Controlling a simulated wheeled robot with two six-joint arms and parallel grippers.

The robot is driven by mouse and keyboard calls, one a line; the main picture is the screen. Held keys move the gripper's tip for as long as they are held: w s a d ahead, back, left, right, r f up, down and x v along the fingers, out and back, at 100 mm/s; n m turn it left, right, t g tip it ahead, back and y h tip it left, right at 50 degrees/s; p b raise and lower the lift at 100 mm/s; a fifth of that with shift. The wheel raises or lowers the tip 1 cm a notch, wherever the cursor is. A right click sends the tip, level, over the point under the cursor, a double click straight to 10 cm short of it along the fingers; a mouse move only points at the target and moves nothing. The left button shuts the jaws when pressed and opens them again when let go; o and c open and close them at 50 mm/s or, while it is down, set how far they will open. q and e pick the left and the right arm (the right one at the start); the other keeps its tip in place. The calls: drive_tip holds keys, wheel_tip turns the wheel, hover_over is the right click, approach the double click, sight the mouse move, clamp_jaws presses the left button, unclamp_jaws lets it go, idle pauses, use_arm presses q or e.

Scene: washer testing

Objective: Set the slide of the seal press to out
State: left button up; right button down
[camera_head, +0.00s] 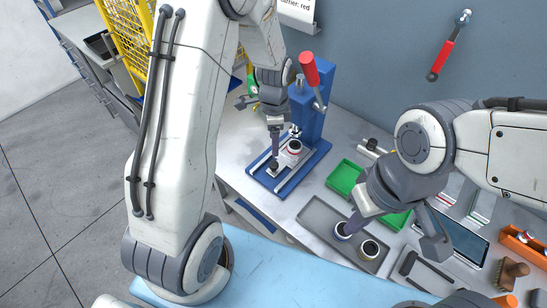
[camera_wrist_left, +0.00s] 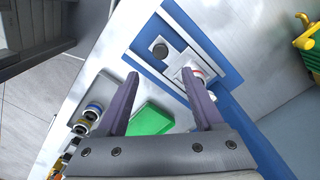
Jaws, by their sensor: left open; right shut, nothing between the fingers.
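The seal press (camera_head: 309,110) is blue with a red lever (camera_head: 310,70). Its pale slide (camera_head: 284,158) lies on the blue base, with a black knob (camera_head: 273,166) at the front end. A white ringed part (camera_head: 294,147) sits on the slide near the column. My left gripper (camera_head: 275,157) points down at the knob. In the left wrist view its fingers (camera_wrist_left: 160,73) are apart, with the knob (camera_wrist_left: 160,48) ahead, between the lines of the fingertips. Whether they touch it is unclear.
A grey tray (camera_head: 317,219) holds the blue-ringed part and a dark-ringed part (camera_head: 369,249). A green bin (camera_head: 343,177) stands right of the press. An orange bin (camera_head: 520,243), a brush (camera_head: 511,270) and a dark screen (camera_head: 457,237) are at the right.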

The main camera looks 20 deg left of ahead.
sight(274, 163)
use_arm(q)
wheel_tip(274, 163, down, 11)
drive_tip(key=p, duration=0.2)
drive_tip(key=shift+w+r+p, duration=0.1)
drive_tip(key=shift+r+p, duration=0.05)
drive_tip(key=shift+p, duration=0.15)
clamp_jaws()
idle(1.4)
